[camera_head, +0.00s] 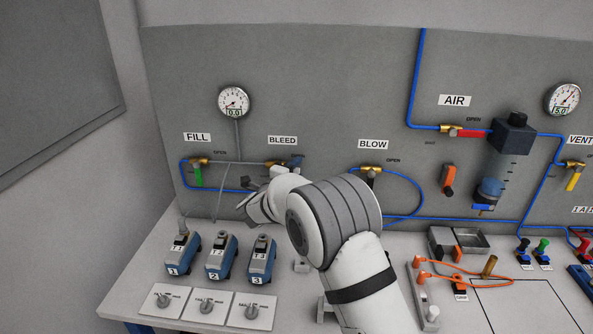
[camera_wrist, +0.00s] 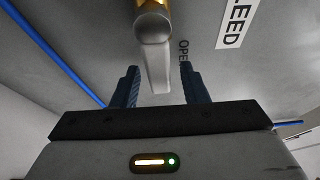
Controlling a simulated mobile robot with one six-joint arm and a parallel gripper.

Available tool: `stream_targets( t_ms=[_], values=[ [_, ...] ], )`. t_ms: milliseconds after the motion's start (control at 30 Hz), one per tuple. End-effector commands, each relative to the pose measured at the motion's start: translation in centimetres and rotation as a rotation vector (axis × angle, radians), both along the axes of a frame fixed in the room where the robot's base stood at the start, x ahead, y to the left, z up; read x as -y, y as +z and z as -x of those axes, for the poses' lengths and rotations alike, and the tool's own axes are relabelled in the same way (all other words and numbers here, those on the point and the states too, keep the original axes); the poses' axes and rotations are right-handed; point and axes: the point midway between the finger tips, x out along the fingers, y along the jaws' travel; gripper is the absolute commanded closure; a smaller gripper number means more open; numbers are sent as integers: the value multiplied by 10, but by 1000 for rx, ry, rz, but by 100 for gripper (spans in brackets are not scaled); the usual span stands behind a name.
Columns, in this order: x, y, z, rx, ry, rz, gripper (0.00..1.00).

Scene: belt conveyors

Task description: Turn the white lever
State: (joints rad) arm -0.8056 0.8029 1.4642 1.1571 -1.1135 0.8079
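The white lever (camera_wrist: 158,72) hangs from a brass valve (camera_wrist: 152,22) in the wrist view, beside the BLEED label (camera_wrist: 236,22). My gripper (camera_wrist: 159,78) is open, with one dark blue finger on each side of the lever. The lever's end reaches down between the fingers, and gaps show on both sides. In the camera_head view my gripper (camera_head: 284,165) is at the valve under the BLEED label (camera_head: 282,140).
The FILL valve with a green lever (camera_head: 198,177) is to the left, and the BLOW valve with a black lever (camera_head: 371,179) is to the right. Blue tubing (camera_head: 405,181) runs along the panel. Blue units (camera_head: 219,257) stand on the bench below.

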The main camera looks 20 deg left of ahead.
Motion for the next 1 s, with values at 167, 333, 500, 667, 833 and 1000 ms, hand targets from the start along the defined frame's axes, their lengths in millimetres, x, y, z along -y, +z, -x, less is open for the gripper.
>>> stream_targets(
  t_ms=[167,333,500,667,833,1000],
  values=[
    [0,0,0,0,0,0,65],
    [0,0,1,0,1,0,79],
    [-1,0,1,0,1,0,93],
    [-1,0,1,0,1,0,100],
    [-1,0,1,0,2,0,100],
    [2,-1,0,-1,-1,-4,100]
  ],
)
